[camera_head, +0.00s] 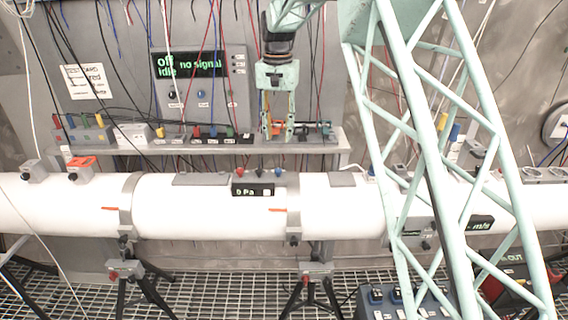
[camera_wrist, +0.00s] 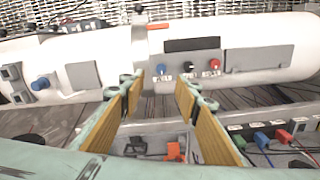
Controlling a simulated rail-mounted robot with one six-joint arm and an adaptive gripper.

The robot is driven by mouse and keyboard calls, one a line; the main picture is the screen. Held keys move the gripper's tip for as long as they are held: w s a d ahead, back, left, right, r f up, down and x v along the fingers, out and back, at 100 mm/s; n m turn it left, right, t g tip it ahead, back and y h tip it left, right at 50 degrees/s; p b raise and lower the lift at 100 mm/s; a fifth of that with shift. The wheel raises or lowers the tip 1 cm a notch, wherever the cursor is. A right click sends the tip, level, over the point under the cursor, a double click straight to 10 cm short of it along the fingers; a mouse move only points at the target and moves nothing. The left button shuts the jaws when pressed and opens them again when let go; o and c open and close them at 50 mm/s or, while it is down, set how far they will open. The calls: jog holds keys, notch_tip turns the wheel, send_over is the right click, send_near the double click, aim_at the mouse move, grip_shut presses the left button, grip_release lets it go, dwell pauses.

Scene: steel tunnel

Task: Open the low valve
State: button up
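A row of three small valve knobs sits on top of the white pipe (camera_head: 200,212) by the "0 Pa" display (camera_head: 252,190): a red knob (camera_head: 240,173), a dark knob (camera_head: 258,173) and a blue knob (camera_head: 278,172). The wrist view shows the blue knob (camera_wrist: 161,69), black knob (camera_wrist: 187,67) and red knob (camera_wrist: 214,64) with small labels too blurred to read, so I cannot tell which is the low valve. My gripper (camera_head: 277,136) points down over the shelf, behind and above the pipe. Its fingers (camera_wrist: 160,92) are apart, with nothing held between them.
A shelf (camera_head: 330,146) behind the pipe holds coloured connectors (camera_head: 215,132) and a small orange item (camera_wrist: 174,151) below my fingers. Many cables hang along the wall. A panel (camera_head: 200,85) reads "off, idle, no signal". Metal clamps (camera_head: 130,195) ring the pipe.

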aim_at(278, 169)
jog(key=shift+w+a+f, duration=0.15)
jog(key=shift+w+f, duration=0.45)
jog(key=shift+w, duration=0.1)
jog(key=shift+f, duration=0.1)
jog(key=shift+f+p, duration=1)
jog(key=shift+f, duration=5.8)
jog(key=shift+c, duration=0.5)
jog(key=c, duration=0.7)
